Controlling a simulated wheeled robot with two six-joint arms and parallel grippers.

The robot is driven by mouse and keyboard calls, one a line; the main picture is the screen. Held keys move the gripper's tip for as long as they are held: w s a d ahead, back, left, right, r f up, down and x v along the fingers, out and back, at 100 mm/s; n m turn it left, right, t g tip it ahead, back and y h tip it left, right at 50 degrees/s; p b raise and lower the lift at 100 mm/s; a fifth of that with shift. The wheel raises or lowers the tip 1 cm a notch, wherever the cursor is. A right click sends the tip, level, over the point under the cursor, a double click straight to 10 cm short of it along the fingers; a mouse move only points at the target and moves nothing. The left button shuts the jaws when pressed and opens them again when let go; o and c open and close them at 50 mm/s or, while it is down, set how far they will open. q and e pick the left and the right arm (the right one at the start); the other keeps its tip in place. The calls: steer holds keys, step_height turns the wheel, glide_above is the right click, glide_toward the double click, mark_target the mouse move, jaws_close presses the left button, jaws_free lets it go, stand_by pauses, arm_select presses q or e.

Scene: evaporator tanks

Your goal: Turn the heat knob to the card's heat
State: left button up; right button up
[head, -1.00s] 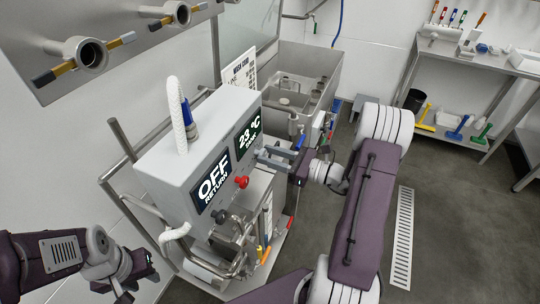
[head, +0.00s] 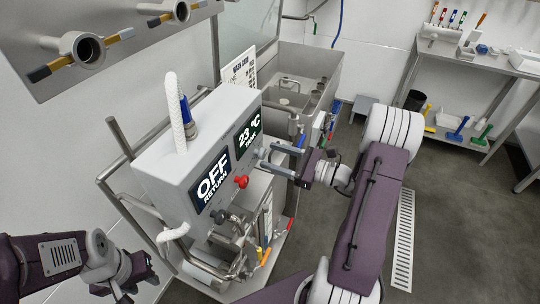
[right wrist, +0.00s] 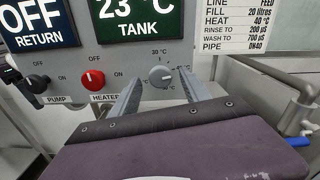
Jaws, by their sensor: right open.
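The grey heat knob (right wrist: 160,76) is on the control box (head: 165,165), right of the red heater knob (right wrist: 93,79). In the right wrist view it shows between my right gripper's two fingers (right wrist: 160,92), which are open. I cannot tell how near they are in depth; no grip shows. The small scale above the knob is hard to read. The card (right wrist: 250,25) reads heat 40 °C; it also shows in the head view (head: 238,79). In the head view my right gripper (head: 267,157) is beside the box's right end. My left gripper (head: 142,284) is low at the left, its jaws unclear.
The tank display (right wrist: 140,18) reads 23 °C and the return display (right wrist: 38,22) reads OFF. The black pump knob (right wrist: 38,83) is at the left. Pipes and a steel sink (head: 318,62) stand behind the box. Open floor lies to the right.

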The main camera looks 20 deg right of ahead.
steer(key=v, duration=0.7)
steer(key=shift+s+d, duration=0.15)
steer(key=shift+s, duration=0.1)
steer(key=s+a+f+n+g+p, duration=0.1)
steer(key=s+a+f+n+g, duration=0.15)
steer(key=a+g, duration=0.2)
steer(key=s+a+f+n+g, duration=0.1)
steer(key=s+a+n+g, duration=0.1)
steer(key=a+n+g, duration=0.3)
steer(key=s+a+f+n+g+h+p, duration=0.1)
steer(key=s+a+f+n+g+h, duration=0.15)
steer(key=s+n, duration=0.2)
steer(key=s+a+f+n+g+h+p, duration=0.1)
steer(key=s+a+f+n+g+h, duration=0.1)
steer(key=s+n+g+h, duration=0.25)
steer(key=w+n+t+h, duration=0.1)
steer(key=n, duration=0.2)
steer(key=w+d+n+t+h, duration=0.1)
steer(key=n+t+h, duration=0.1)
steer(key=n, duration=0.1)
steer(key=w+d+r+n+t+h, duration=0.1)
steer(key=n, duration=0.2)
steer(key=shift+w+d+h+p, duration=0.2)
steer(key=shift+h+p, duration=0.1)
steer(key=shift+h, duration=0.1)
